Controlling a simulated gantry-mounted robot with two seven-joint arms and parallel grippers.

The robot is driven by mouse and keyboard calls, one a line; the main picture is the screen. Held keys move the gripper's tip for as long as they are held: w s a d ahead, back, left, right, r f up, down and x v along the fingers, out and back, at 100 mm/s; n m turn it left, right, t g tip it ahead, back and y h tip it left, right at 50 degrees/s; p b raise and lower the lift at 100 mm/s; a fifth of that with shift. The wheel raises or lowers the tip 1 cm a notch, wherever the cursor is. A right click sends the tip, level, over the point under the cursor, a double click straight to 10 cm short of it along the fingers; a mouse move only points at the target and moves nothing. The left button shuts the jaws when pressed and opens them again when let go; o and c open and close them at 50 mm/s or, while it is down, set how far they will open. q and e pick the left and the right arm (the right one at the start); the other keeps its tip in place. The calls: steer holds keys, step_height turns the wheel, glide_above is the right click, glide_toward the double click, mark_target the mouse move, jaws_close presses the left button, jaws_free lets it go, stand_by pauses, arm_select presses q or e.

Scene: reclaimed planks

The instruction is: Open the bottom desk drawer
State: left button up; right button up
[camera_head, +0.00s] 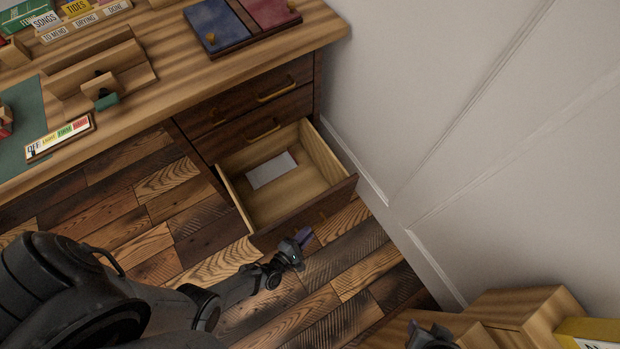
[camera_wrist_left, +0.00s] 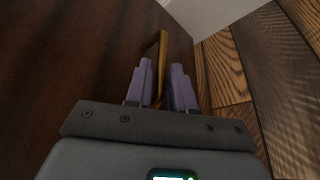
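The bottom desk drawer (camera_head: 337,178) stands pulled well out from the desk, its light wooden inside showing. Its front is dark wood with a brass handle, seen close up in the left wrist view (camera_wrist_left: 162,48). My left gripper (camera_head: 303,237) is at the outer face of the drawer front. In the left wrist view its two purple fingers (camera_wrist_left: 163,88) stand apart with the handle between them, nearer the left finger. A gap shows on the right side of the handle. A dark part at the bottom edge of the head view may be my right gripper; its fingers cannot be made out.
A pale sheet (camera_head: 271,170) lies in the drawer. Two upper drawers (camera_head: 245,105) are shut. The desk top (camera_head: 180,60) holds books, a stand and labelled blocks. A white wall (camera_head: 450,110) is close at the right. Wooden boxes (camera_head: 520,310) stand at lower right.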

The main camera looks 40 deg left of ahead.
arm_select(q)
steer(key=p+v, duration=0.2)
steer(key=v, duration=0.5)
steer(key=shift+s+r, duration=0.2)
steer(key=shift+s, duration=0.2)
